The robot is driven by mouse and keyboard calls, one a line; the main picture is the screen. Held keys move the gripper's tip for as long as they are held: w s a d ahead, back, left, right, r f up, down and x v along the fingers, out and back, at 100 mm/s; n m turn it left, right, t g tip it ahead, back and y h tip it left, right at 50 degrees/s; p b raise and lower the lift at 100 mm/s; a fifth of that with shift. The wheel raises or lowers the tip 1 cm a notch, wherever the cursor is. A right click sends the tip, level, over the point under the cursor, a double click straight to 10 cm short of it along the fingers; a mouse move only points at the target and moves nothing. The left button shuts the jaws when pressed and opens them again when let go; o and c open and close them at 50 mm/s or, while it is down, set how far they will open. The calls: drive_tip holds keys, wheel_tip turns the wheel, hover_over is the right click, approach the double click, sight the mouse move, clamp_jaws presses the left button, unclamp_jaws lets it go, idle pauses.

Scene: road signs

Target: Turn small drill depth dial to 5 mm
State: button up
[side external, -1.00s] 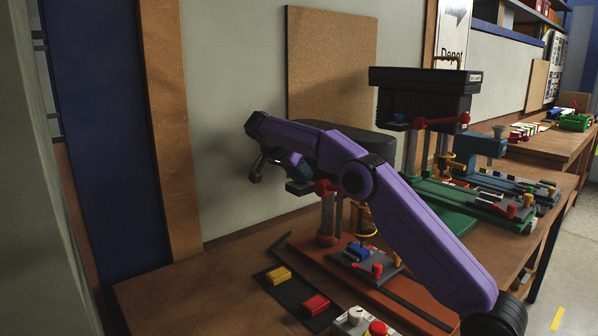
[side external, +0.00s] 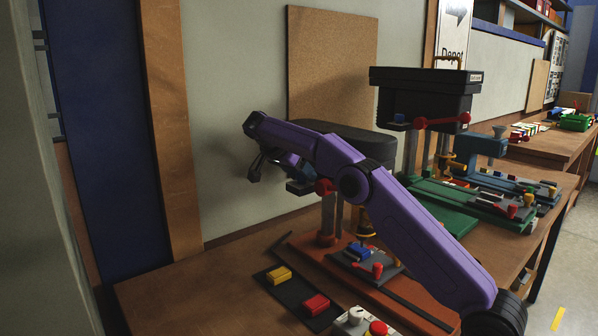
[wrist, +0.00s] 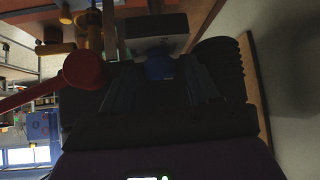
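The small drill (side external: 347,141) is the nearer one, with a dark rounded head, a red hub and a reddish base. A blue knob, which looks like its depth dial, shows in the wrist view (wrist: 160,67) on a pale grey block. My gripper (wrist: 162,78) has its two dark fingers either side of the knob, apart, with dark gaps beside it. Whether the fingertips touch the knob cannot be told. In the side view my purple arm crosses in front of the drill and hides the dial and fingertips. No scale marks are readable.
The drill's red handle ball (wrist: 85,69) is close beside my gripper. A larger black drill (side external: 424,92) stands behind to the right. A dark tray (side external: 297,299) with yellow and red blocks and a control box (side external: 352,322) lie in front. The wall is close behind.

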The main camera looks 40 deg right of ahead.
sight(300, 174)
drive_tip(key=shift+r, duration=0.1)
drive_tip(key=shift+w+r, duration=0.1)
drive_tip(key=shift+r, duration=0.7)
drive_tip(key=shift+s+r, duration=0.25)
drive_tip(key=shift+r, duration=0.5)
drive_tip(key=s+r, duration=0.9)
drive_tip(key=s, duration=0.4)
drive_tip(key=shift+s+a+r, duration=0.2)
drive_tip(key=shift+s+r, duration=0.2)
